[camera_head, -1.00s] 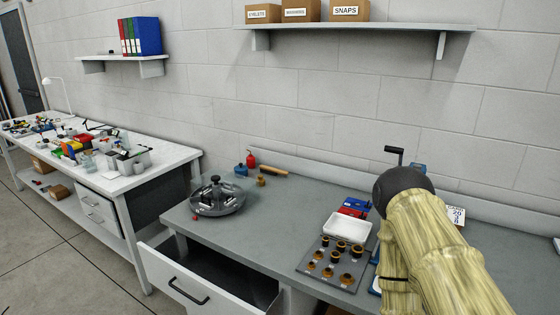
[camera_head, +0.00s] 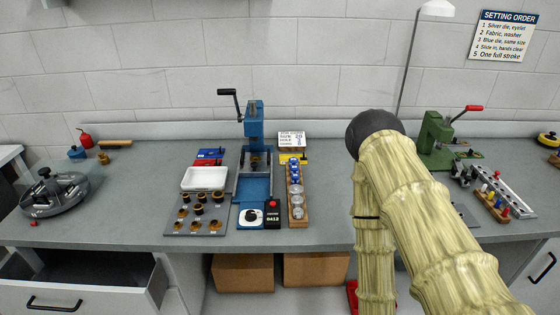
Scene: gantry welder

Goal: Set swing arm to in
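I cannot pick out a part that is clearly a swing arm. A blue bench press (camera_head: 254,125) with a black crank handle (camera_head: 231,104) stands upright at the back middle of the bench, with a blue slide plate (camera_head: 253,188) in front of it. A green press (camera_head: 435,138) with a red-ended lever (camera_head: 467,110) stands at the right. My arm, in a pale yellow sleeve with a black joint, rises at the right and bends back down. My gripper is not in view, so whether it is open cannot be seen.
The grey bench (camera_head: 135,190) holds a round dark carousel (camera_head: 54,193), a white tray (camera_head: 204,178), a die board (camera_head: 197,212), a dial scale (camera_head: 250,217) and a wooden rack (camera_head: 297,203). A drawer (camera_head: 80,285) stands open at lower left. Cardboard boxes (camera_head: 243,273) sit below. My arm hides some bench.

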